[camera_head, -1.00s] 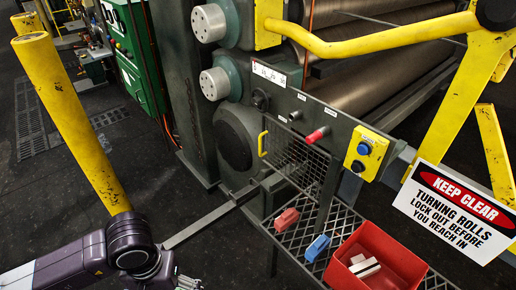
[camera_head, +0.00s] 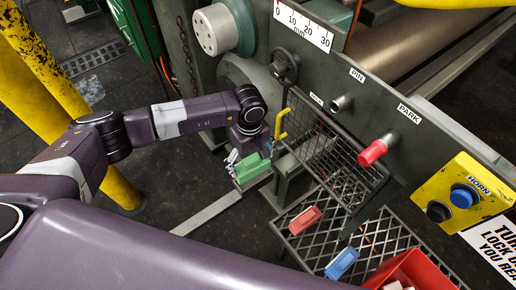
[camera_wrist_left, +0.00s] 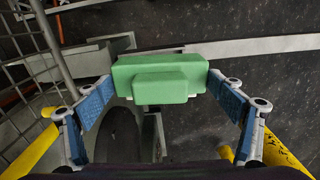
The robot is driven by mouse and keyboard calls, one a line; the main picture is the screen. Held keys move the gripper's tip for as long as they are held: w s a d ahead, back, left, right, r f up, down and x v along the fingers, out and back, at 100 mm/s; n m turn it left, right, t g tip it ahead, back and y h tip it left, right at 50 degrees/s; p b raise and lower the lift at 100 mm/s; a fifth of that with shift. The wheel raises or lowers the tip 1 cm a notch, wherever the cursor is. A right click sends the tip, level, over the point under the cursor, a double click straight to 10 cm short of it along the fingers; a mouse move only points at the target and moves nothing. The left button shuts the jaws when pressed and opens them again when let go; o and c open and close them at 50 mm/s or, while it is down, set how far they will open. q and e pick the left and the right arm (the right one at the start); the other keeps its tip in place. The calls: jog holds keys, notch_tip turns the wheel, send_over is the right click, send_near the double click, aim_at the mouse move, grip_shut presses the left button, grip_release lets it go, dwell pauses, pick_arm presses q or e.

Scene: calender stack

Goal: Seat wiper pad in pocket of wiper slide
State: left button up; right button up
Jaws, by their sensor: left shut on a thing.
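A green block, the likely wiper pad (camera_head: 254,175), is held in my left gripper (camera_head: 245,162) in the head view, left of the yellow-handled mesh guard. The left wrist view shows the green pad (camera_wrist_left: 160,68) between the two blue-padded fingers of the left gripper (camera_wrist_left: 165,82), its long side running across. A grey metal bar (camera_head: 208,213) runs below and behind the pad in the head view. I cannot tell which part is the wiper slide or see its pocket. My right gripper is out of view.
The mesh guard (camera_head: 335,160) with a yellow handle (camera_head: 281,123) stands right of the gripper. A rack (camera_head: 300,245) below carries a red block (camera_head: 305,220), a blue block (camera_head: 341,263) and a red bin (camera_head: 418,268). A yellow post (camera_head: 118,188) stands behind my left arm.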

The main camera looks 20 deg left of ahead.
aim_at(254, 166)
pick_arm(q)
jog(key=shift+w+f+n, duration=0.3)
jog(key=shift+w, duration=0.45)
jog(key=shift+w+f, duration=0.1)
jog(key=shift+w, duration=0.2)
jog(key=shift+w+a, duration=0.1)
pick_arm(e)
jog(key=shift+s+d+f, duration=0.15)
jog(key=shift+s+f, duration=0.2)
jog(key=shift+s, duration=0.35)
pick_arm(q)
jog(key=shift+f+b, duration=0.2)
jog(key=shift+b, duration=0.1)
jog(key=shift+f+b, duration=0.35)
jog(key=shift+f, duration=0.15)
notch_tip(254, 166, down, 3)
jog(key=shift+f+b, duration=0.15)
jog(key=shift+b, duration=0.85)
jog(key=shift+f, duration=0.5)
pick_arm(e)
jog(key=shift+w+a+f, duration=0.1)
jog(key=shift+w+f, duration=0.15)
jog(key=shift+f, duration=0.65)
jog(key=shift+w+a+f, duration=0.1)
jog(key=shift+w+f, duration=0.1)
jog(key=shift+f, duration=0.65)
